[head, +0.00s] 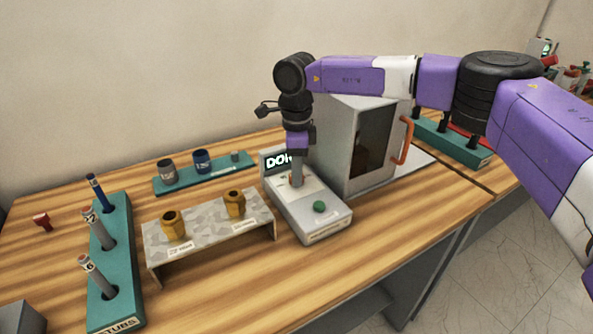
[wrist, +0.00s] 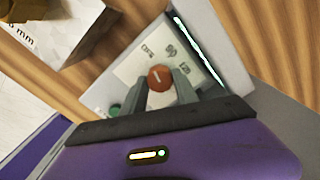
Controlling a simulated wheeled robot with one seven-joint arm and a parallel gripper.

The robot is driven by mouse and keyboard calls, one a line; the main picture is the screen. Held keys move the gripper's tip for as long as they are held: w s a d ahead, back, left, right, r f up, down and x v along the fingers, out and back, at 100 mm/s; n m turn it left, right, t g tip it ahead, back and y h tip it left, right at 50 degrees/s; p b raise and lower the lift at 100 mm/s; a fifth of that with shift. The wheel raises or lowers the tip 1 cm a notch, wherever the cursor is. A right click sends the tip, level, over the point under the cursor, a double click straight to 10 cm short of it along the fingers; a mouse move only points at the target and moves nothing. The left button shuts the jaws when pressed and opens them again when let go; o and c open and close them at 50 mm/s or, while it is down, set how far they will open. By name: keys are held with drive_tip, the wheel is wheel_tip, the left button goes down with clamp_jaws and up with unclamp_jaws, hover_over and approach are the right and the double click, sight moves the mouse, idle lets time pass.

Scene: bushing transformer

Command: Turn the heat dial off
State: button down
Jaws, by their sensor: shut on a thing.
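The heat dial (wrist: 159,77) is a round orange-brown knob with a white pointer line, on the pale panel (wrist: 135,72) of a grey control box. Small markings are printed around it; some look like 90 and 120. My gripper (wrist: 160,84) is shut on the dial, one finger on each side. In the head view my gripper (head: 297,183) points straight down onto the control box (head: 326,222) and mostly hides the dial. The pointer's exact setting is hard to read.
A green button (head: 319,207) is on the box's front. A lit display (head: 277,160) stands behind the dial. A grey oven with an orange handle (head: 403,140) stands close right. A low stand (head: 205,228) with two brass fittings is left. Bare wood lies in front.

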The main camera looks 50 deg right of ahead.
drive_tip(key=c, duration=0.9)
unclamp_jaws()
drive_tip(key=shift+c, duration=0.2)
wheel_tip(320, 180, up, 8)
drive_tip(key=shift+f+b, duration=0.1)
drive_tip(key=shift+b, duration=0.25)
